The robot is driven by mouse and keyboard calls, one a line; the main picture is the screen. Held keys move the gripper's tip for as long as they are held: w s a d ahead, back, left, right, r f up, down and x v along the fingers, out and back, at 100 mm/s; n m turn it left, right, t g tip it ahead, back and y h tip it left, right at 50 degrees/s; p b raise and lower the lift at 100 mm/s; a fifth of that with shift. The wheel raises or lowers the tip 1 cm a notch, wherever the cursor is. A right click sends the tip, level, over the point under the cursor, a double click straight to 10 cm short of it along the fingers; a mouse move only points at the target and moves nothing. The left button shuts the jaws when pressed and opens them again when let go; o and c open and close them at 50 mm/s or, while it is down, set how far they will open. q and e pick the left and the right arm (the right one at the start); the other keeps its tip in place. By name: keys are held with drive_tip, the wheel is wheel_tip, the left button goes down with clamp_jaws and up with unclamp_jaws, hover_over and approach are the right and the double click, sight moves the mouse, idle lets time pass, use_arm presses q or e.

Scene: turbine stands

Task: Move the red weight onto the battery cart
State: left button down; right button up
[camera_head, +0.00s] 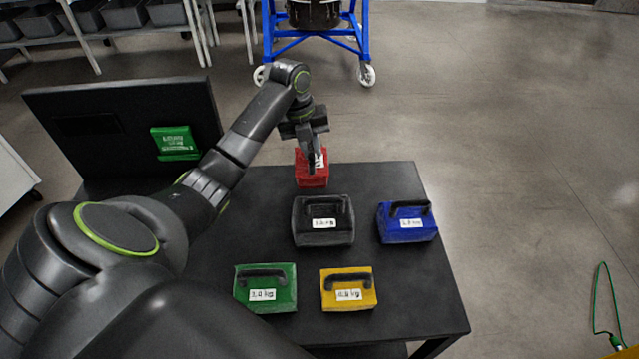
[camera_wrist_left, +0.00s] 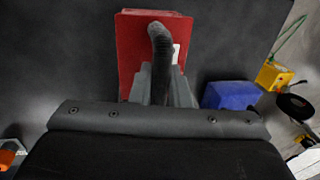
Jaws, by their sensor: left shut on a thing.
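The red weight (camera_head: 312,178) is at the far side of the black table (camera_head: 385,290), behind the black weight. My left gripper (camera_head: 312,160) reaches down over it and is shut on its handle. In the left wrist view the red weight (camera_wrist_left: 130,60) shows with its dark handle between the fingers (camera_wrist_left: 160,88). I cannot tell whether the weight touches the table or hangs just above it. A battery cart cannot be identified for certain. My right gripper is not in view.
Black (camera_head: 323,240), blue (camera_head: 407,236), green (camera_head: 265,287) and yellow (camera_head: 349,300) weights stand on the table. A dark panel (camera_head: 75,105) with a green item rises at the left. A blue wheeled stand (camera_head: 362,40) is beyond the table. Open floor lies to the right.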

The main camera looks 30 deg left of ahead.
sight(312, 166)
use_arm(q)
drive_tip(key=shift+d+f, duration=0.2)
drive_tip(key=shift+f, duration=0.95)
wheel_tip(312, 166, down, 4)
drive_tip(key=shift+r+p, duration=0.2)
drive_tip(key=shift+p, duration=0.3)
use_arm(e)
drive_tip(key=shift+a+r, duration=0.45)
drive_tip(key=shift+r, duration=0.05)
use_arm(q)
drive_tip(key=c, duration=1.4)
unclamp_jaws()
drive_tip(key=shift+f, duration=0.1)
drive_tip(key=shift+o, duration=0.2)
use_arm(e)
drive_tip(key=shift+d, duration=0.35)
